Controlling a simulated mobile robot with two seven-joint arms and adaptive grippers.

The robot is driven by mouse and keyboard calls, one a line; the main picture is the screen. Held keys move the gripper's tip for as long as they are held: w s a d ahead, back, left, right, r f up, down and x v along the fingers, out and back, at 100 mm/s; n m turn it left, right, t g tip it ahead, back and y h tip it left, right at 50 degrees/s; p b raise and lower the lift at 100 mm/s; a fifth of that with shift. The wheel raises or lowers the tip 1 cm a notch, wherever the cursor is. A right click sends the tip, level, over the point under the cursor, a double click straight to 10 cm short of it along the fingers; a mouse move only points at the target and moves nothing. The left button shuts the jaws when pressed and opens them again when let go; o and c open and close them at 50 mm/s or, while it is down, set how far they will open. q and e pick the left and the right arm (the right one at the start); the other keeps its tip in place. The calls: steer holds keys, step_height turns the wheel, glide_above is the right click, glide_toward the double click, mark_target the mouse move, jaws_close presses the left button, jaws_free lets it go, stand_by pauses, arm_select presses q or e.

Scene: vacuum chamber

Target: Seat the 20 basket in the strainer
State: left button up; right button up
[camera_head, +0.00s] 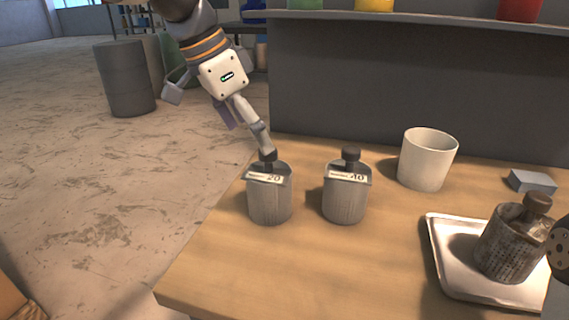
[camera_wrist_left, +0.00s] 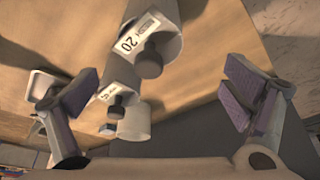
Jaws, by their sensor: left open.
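The 20 basket (camera_head: 270,203) is a grey cylinder with a dark knob and a white label reading 20. It stands upright on the wooden table, near its left edge. My left gripper (camera_head: 222,125) is open above and to the left of it, with one finger overlapping the knob in the head view. In the left wrist view the 20 basket (camera_wrist_left: 168,57) lies ahead, between and beyond the open, empty fingers (camera_wrist_left: 160,92). A white cup (camera_head: 426,160) stands at the back right; I cannot tell whether it is the strainer.
A similar basket labelled 40 (camera_head: 345,202) stands right of the 20 basket. A metal tray (camera_head: 446,262) at the right holds a dark, stained basket (camera_head: 508,246). A grey block (camera_head: 532,181) lies behind it. The front middle of the table is clear.

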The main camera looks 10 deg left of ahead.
mark_target(270, 171)
arm_select(q)
steer(key=shift+w+d+f, duration=0.1)
steer(key=shift+w+f, duration=0.05)
steer(key=shift+f, duration=0.1)
steer(key=f, duration=0.2)
steer(key=d+f, duration=0.1)
steer(key=shift+s, duration=0.35)
steer(key=x, duration=0.7)
steer(key=shift+s+d+b, duration=0.1)
steer(key=shift+d+b, duration=0.2)
steer(key=shift+w+d+f, duration=0.1)
steer(key=shift+w+f, duration=0.15)
steer(key=shift+f, duration=0.05)
steer(key=shift+r, duration=0.1)
steer(key=c, duration=1.5)
arm_select(e)
steer(key=shift+s+f, duration=0.35)
steer(key=shift+s, duration=0.55)
